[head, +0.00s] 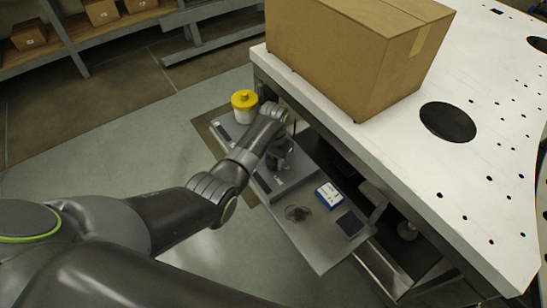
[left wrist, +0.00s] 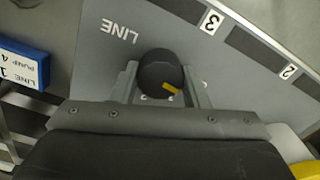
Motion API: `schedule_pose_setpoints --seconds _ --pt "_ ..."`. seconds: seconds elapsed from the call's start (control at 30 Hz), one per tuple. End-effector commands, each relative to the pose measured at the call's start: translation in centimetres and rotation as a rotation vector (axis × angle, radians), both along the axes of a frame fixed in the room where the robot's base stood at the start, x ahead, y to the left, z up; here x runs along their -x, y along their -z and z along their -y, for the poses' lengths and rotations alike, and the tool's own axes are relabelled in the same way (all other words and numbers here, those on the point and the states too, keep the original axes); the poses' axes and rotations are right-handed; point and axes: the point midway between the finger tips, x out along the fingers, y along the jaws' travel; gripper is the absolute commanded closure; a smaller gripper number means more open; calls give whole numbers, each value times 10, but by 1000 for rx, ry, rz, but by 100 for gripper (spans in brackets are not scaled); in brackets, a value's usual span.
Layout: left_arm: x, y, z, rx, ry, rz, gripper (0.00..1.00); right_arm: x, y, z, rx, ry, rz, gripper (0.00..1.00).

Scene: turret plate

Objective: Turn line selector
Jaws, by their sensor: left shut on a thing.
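The line selector is a round black knob (left wrist: 158,70) with a yellow pointer mark, on a grey panel (left wrist: 95,62) in the left wrist view. The mark lies at the knob's lower right in that view. The word LINE is printed beside the knob, and labels 3 (left wrist: 211,22) and 2 (left wrist: 288,71) lie to its right. My left gripper (left wrist: 161,84) is shut on the knob, one finger on each side. In the head view my left gripper (head: 279,158) is over the panel, and my arm hides the knob. My right gripper is not in view.
A blue-and-white block (head: 329,195) marked LINE PUMP lies on the low grey shelf (head: 318,250), near a dark square item (head: 350,225). A yellow-topped white container (head: 244,106) stands beyond my wrist. The white table (head: 405,125) with a cardboard box (head: 350,60) overhangs at right.

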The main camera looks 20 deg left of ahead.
Motion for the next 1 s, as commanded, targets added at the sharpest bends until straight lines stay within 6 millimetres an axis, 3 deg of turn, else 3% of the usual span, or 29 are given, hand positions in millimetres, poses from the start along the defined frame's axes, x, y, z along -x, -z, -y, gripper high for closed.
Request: schedule_pose_setpoints --seconds 0.4,1.0 --pt "0 -3 0 -1 342 0 82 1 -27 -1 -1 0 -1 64" --pt "-1 -1 1 -1 654 3 82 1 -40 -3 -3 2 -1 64"
